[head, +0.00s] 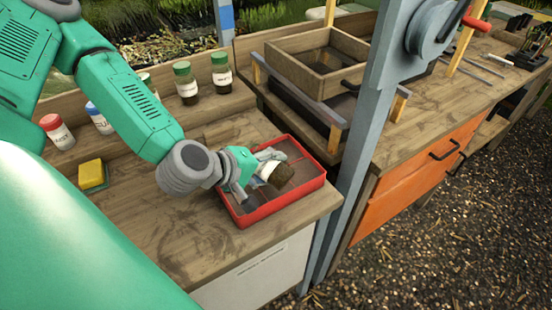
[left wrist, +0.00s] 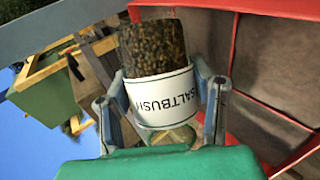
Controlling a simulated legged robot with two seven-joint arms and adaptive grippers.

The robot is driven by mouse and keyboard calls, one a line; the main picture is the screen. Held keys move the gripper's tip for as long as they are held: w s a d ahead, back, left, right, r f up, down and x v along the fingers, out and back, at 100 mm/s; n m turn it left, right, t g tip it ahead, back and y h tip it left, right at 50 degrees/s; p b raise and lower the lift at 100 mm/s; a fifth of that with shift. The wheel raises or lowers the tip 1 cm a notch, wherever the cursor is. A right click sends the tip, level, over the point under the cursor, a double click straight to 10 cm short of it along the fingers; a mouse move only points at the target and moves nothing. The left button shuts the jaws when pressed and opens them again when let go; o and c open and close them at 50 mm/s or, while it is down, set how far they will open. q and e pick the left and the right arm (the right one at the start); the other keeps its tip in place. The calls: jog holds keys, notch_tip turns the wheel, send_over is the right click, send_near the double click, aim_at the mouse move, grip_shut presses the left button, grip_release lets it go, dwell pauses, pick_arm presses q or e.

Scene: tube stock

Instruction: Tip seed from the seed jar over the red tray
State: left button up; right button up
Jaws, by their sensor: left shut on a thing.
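The seed jar (head: 281,174) is clear, with a white label and brown seed packed toward its outer end. In the left wrist view the jar (left wrist: 153,48) has a label reading "SALTBUSH". My left gripper (head: 262,170) is shut around the jar at its label, a finger on each side. The jar is tilted well over, its seed end pointing right in the head view, above the red tray (head: 287,205). The tray's visible floor looks bare; the part behind the jar and gripper is hidden. I cannot make out any falling seed. My right gripper is not in view.
Two green-capped jars (head: 186,86) (head: 222,76), a red-capped jar (head: 58,133) and a blue-capped jar (head: 98,119) stand at the bench's back. A yellow sponge (head: 91,173) lies at left. A grey-blue post (head: 369,140) rises right of the tray. A wooden sieve (head: 318,65) sits beyond.

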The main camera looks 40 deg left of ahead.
aim_at(258, 174)
pick_arm(q)
jog(key=shift+s+a+p, duration=0.35)
jog(key=shift+s+p, duration=0.35)
jog(key=shift+s, duration=0.1)
jog(key=shift+s+a+p, duration=0.3)
jog(key=shift+s+p, duration=0.4)
jog(key=shift+s, duration=0.05)
jog(key=shift+w+n+h+b, duration=0.1)
jog(key=shift+n+h+b, duration=0.3)
jog(key=shift+h+b, duration=0.15)
jog(key=shift+h, duration=0.25)
jog(key=shift+d+r, duration=0.1)
jog(key=shift+r+y+p, duration=0.1)
jog(key=shift+y+p, duration=0.25)
jog(key=shift+y, duration=0.15)
jog(key=shift+m+y, duration=0.3)
jog(key=shift+m, duration=0.1)
